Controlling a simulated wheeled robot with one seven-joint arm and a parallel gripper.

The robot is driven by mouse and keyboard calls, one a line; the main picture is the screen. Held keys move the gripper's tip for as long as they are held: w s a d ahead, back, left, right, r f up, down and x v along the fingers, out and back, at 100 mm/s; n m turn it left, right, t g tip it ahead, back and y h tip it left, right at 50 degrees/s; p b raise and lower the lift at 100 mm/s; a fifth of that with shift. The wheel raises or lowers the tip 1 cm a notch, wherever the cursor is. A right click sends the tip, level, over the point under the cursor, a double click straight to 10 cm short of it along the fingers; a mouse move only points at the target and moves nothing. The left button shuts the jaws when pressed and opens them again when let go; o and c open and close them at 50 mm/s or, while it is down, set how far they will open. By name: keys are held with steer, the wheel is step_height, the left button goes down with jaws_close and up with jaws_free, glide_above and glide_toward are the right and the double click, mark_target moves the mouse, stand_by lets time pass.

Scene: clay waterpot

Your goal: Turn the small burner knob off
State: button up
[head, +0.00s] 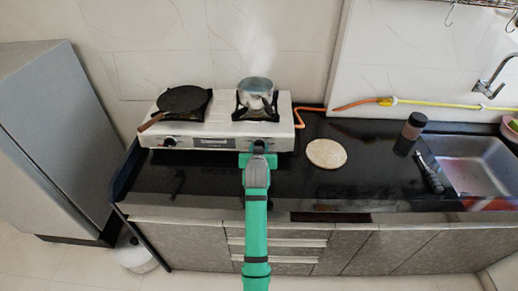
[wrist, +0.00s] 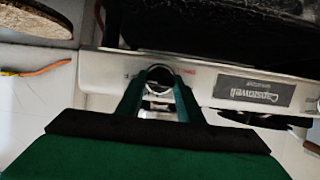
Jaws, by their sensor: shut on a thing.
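The two-burner stove (head: 215,130) stands on the black counter, with its front panel also in the wrist view (wrist: 200,75). My gripper (head: 258,150) is at the right end of this panel, below the right burner. In the wrist view my gripper (wrist: 158,76) has its two green fingers closed on the sides of a round metallic knob (wrist: 159,77). The arm hides that knob in the head view. The other knob (head: 169,142) is free at the panel's left end. The knob's exact turn angle cannot be told.
A steaming metal pot (head: 255,88) sits on the right burner, and a dark pan (head: 184,100) on the left one. A round board (head: 327,153), a dark bottle (head: 410,134) and a sink (head: 485,168) lie to the right. An orange hose (head: 312,109) runs behind.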

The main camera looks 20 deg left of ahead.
stand_by(0.3)
steer(key=o, duration=1.1)
steer(key=shift+c, duration=0.2)
steer(key=v, duration=1)
steer(key=shift+s+d, duration=0.2)
steer(key=shift+s, duration=0.15)
